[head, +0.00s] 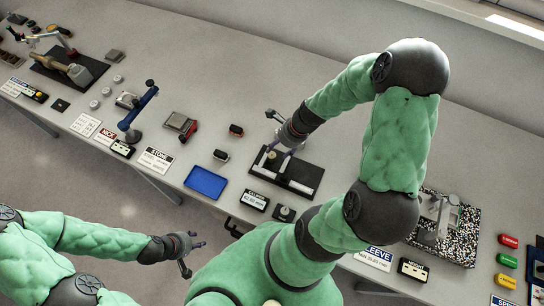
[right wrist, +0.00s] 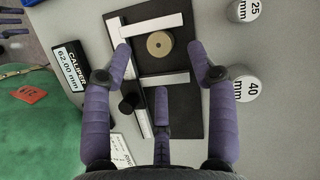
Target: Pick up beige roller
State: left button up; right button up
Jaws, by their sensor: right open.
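The beige roller (right wrist: 159,44) shows in the right wrist view as a round disc with a dark centre hole. It sits on a black base (right wrist: 182,122) between pale bars. In the head view the roller (head: 272,154) is small and partly hidden by my right gripper (head: 273,138). In the right wrist view my right gripper (right wrist: 160,60) is open and empty, its purple fingers spread to either side of the roller, apart from it. My left gripper (head: 194,256) is open and empty, in front of the table and far from the roller.
A caliper label (right wrist: 72,75) stands left of the base. White cylinders marked 25 mm (right wrist: 243,10) and 40 mm (right wrist: 245,88) stand to its right. A blue tray (head: 205,182) lies left of the base in the head view. A speckled plate (head: 462,238) lies at the right.

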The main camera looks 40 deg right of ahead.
aim_at(272, 155)
jog(key=b+x, duration=0.2)
jog(key=x, duration=0.3)
jog(key=shift+a+f, duration=0.1)
jog(key=shift+f, duration=0.35)
jog(key=shift+r, duration=0.1)
grip_shut()
